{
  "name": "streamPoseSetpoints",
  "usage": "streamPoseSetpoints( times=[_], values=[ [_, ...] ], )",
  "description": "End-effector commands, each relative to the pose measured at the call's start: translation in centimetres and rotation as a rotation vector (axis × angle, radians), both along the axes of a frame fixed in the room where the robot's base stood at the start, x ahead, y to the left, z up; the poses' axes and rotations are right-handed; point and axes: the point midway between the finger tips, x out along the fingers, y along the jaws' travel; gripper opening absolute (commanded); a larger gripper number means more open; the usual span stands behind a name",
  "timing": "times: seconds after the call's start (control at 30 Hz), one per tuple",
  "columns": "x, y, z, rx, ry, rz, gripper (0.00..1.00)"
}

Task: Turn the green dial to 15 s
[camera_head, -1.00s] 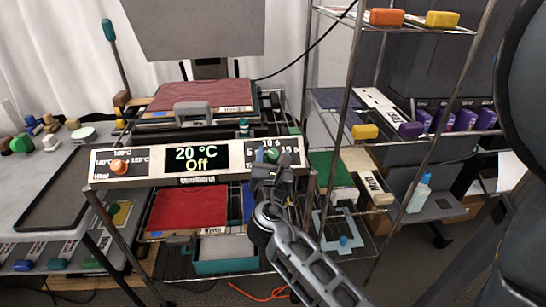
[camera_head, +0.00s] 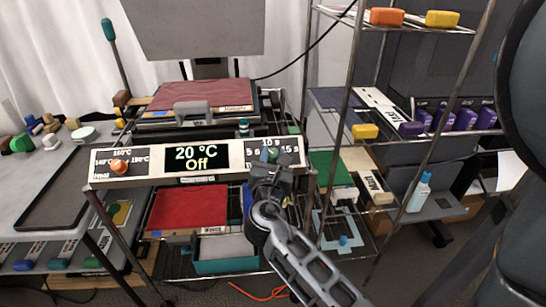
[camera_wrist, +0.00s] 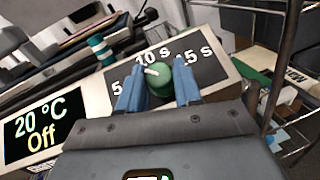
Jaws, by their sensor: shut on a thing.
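The green dial (camera_wrist: 160,80) sits on the dark right panel of the control strip, below the 10 s label and between the 5 s and 15 s labels. Its pale pointer mark leans up and left, near the 10 s label. My gripper (camera_wrist: 157,74) has one blue finger on each side of the dial and is shut on it. In the head view the dial (camera_head: 273,155) shows just above my gripper (camera_head: 272,172), which hides part of the panel. The display (camera_head: 202,158) reads 20 °C and Off.
An orange dial (camera_head: 119,167) is at the left of the strip. A press with a red plate (camera_head: 200,95) stands behind it. A wire shelf rack (camera_head: 352,75) rises to the right. A red sheet (camera_head: 188,208) lies below the strip.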

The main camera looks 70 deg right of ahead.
Motion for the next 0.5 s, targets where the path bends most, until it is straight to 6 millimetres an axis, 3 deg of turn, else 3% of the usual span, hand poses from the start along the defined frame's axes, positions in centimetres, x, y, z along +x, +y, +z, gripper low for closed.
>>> streamPoseSetpoints(
  times=[0.5],
  values=[
    [0.66, 0.05, 0.51, 0.084, -0.205, -0.299, 0.03]
  ],
)
